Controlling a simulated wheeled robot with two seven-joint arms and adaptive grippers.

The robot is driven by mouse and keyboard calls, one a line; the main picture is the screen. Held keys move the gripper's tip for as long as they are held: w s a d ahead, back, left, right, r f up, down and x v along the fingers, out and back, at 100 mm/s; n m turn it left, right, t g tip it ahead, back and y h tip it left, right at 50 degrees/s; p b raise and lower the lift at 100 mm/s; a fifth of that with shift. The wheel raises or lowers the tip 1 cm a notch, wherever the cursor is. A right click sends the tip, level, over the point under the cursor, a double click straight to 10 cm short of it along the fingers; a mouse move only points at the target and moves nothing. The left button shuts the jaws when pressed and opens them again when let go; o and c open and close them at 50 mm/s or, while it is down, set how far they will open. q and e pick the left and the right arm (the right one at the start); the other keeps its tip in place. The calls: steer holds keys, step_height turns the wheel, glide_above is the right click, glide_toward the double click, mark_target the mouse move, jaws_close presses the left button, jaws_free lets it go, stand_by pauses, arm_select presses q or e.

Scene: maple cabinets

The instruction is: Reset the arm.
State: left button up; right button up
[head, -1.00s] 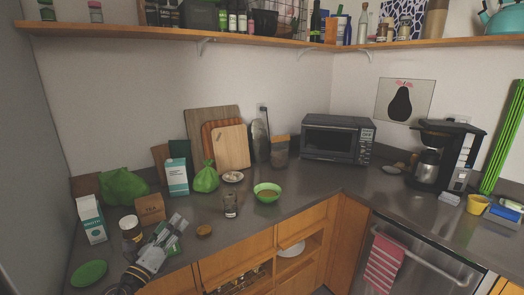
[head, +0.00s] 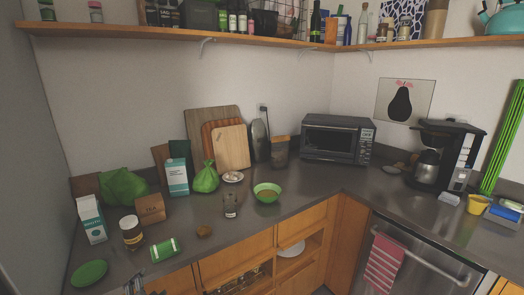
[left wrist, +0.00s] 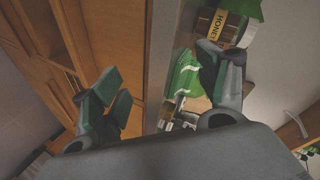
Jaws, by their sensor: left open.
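My left gripper (left wrist: 168,92) is open and empty in the left wrist view, its two green-padded fingers spread wide beside the wooden cabinet fronts (left wrist: 70,50). In the head view only a small part of the gripper (head: 134,286) shows at the bottom edge, in front of the counter. A green and white packet (head: 165,249) lies on the counter; it also shows in the left wrist view (left wrist: 183,78), partly behind a finger. A jar (head: 131,234) stands beside the packet, and its label reads HONEY in the left wrist view (left wrist: 218,25). My right gripper is not in view.
A green plate (head: 89,273) lies at the counter's left front. A glass (head: 230,206), a green bowl (head: 267,192), a brown box (head: 150,209) and cartons stand on the dark counter (head: 330,200). Wooden cabinets and drawers (head: 236,258) face forward below.

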arm_select(q)
steer(key=s+d+f+n+g+h, duration=0.35)
steer(key=s+d+f, duration=0.2)
steer(key=s, duration=0.35)
steer(key=s+d+f+n+g+h, duration=0.25)
steer(key=s+d+f+g, duration=0.3)
steer(key=s, duration=0.35)
step_height(320, 180, down, 32)
steer(key=s+a+g+y, duration=0.1)
steer(key=s+a, duration=0.1)
steer(key=s+a+f, duration=0.3)
steer(key=s+f, duration=0.6)
steer(key=s, duration=0.1)
steer(key=s+a+f+g, duration=0.1)
steer(key=s+a+f, duration=0.2)
steer(key=s+f, duration=0.7)
steer(key=shift+s+a+f+m+y, duration=0.3)
steer(key=shift+s+a, duration=0.05)
steer(key=shift+s, duration=0.05)
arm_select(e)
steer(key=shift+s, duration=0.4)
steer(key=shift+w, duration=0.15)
